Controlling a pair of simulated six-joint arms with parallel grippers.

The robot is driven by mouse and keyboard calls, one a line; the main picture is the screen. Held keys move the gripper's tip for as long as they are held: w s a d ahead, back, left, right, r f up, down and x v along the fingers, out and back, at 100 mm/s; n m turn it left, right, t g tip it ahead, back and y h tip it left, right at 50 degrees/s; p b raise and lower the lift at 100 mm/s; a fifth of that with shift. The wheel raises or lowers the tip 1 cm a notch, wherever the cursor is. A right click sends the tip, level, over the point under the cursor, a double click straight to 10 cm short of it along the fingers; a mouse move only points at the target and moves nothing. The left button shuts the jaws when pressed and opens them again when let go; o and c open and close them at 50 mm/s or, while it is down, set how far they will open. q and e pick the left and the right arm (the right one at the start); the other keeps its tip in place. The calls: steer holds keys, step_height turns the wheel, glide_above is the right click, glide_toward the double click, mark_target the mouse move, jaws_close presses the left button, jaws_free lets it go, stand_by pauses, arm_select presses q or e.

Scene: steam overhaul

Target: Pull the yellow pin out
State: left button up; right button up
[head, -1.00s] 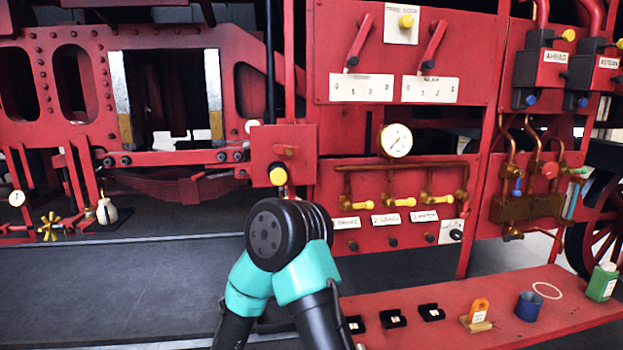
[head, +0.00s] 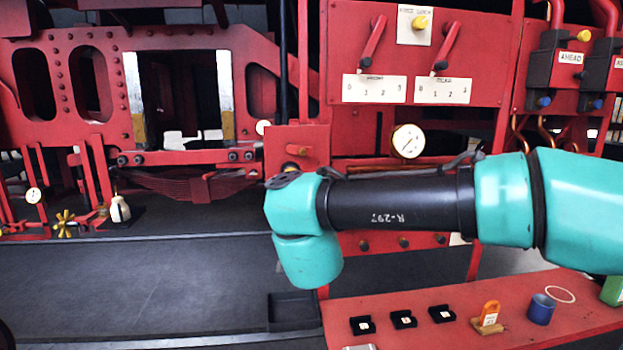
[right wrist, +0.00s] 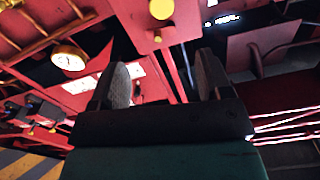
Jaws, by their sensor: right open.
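The fingers are hidden in the head view. My left gripper is not in view.
Another yellow knob (head: 419,22) sits on a white plate between two red levers. A gauge (head: 408,141) is just above my arm. A red bench (head: 400,342) holds black blocks, an orange tag (head: 489,312) and a blue cup (head: 541,309). My arm hides the brass valves.

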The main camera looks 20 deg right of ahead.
mark_target(290, 171)
steer(key=shift+w+a+f, duration=0.1)
steer(key=shift+w, duration=0.1)
steer(key=x, duration=1.7)
steer(key=shift+w+a, duration=0.1)
steer(key=shift+c, duration=0.3)
